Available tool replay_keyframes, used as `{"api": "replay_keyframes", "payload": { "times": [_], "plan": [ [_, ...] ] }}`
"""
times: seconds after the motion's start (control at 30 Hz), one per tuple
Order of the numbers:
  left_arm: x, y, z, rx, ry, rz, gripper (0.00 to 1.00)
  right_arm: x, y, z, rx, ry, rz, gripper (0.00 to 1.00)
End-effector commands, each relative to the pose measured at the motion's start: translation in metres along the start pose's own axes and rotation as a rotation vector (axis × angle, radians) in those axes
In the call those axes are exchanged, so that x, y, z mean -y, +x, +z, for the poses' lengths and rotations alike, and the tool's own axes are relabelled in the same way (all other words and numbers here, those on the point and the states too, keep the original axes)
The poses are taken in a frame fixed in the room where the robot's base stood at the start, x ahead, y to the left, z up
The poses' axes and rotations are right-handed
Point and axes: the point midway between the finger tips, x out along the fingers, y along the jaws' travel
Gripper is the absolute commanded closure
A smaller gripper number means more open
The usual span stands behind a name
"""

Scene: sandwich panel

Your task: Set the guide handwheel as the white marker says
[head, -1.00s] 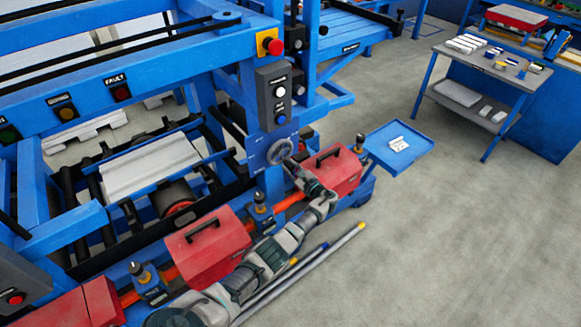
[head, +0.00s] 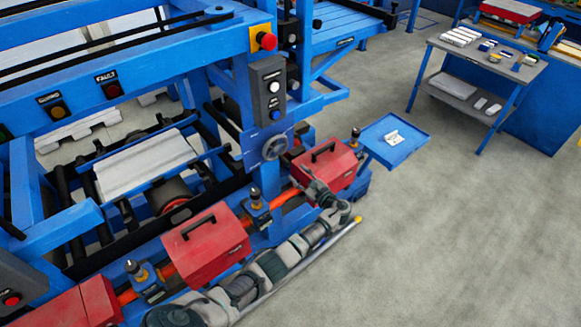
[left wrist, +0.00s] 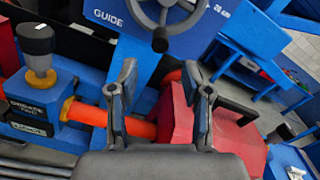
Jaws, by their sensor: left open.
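The guide handwheel (head: 274,147) is a dark grey wheel on a blue plate (head: 252,150) on the machine's upright. In the left wrist view the lower part of the handwheel (left wrist: 172,8) shows at the top, with a dark round knob (left wrist: 160,40) at its lower rim. The plate there reads "GUIDE" and carries scale numbers. I cannot make out a white marker on it. My left gripper (head: 302,174) is open and empty, below and right of the wheel and apart from it. Its two fingers (left wrist: 163,92) stand apart below the knob. My right gripper is out of view.
Red boxes with black handles (head: 326,165) (head: 207,247) sit along the machine's front. A switch box (head: 269,88) is above.

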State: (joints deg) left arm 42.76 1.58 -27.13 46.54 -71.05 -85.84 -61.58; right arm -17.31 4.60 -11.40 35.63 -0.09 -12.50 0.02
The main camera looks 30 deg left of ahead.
Motion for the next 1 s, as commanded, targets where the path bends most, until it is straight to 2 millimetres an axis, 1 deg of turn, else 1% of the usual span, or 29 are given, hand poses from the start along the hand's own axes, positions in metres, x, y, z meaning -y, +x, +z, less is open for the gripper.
{"api": "replay_keyframes", "payload": {
  "times": [0.03,0.1,0.2,0.27,0.4,0.83,0.87,0.93,0.97,1.0],
  "plan": [
    [0.0,-0.011,-0.001,-0.002,-0.001,-0.001,0.51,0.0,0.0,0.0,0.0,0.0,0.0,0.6],
    [0.001,-0.022,-0.001,-0.001,-0.001,-0.002,0.51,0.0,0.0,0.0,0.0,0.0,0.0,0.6],
    [0.0,-0.034,-0.002,-0.001,0.001,-0.001,0.51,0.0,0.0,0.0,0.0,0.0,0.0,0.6],
    [0.0,-0.038,-0.002,-0.001,0.001,0.0,0.51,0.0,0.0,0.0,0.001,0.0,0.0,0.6],
    [0.0,-0.041,-0.001,0.0,0.001,0.001,0.51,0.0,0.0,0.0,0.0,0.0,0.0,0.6],
    [-0.001,-0.04,-0.003,-0.004,0.001,0.001,0.51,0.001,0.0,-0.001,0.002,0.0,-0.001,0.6],
    [-0.003,-0.04,-0.006,-0.01,0.002,0.0,0.51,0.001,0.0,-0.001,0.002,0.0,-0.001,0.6],
    [-0.013,-0.04,-0.021,-0.043,0.005,0.001,0.51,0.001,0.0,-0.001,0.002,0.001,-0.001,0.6],
    [-0.02,-0.04,-0.031,-0.068,0.007,0.002,0.51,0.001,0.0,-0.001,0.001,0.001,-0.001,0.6],
    [-0.032,-0.04,-0.048,-0.109,0.006,0.005,0.51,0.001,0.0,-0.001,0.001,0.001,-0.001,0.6]
  ]
}}
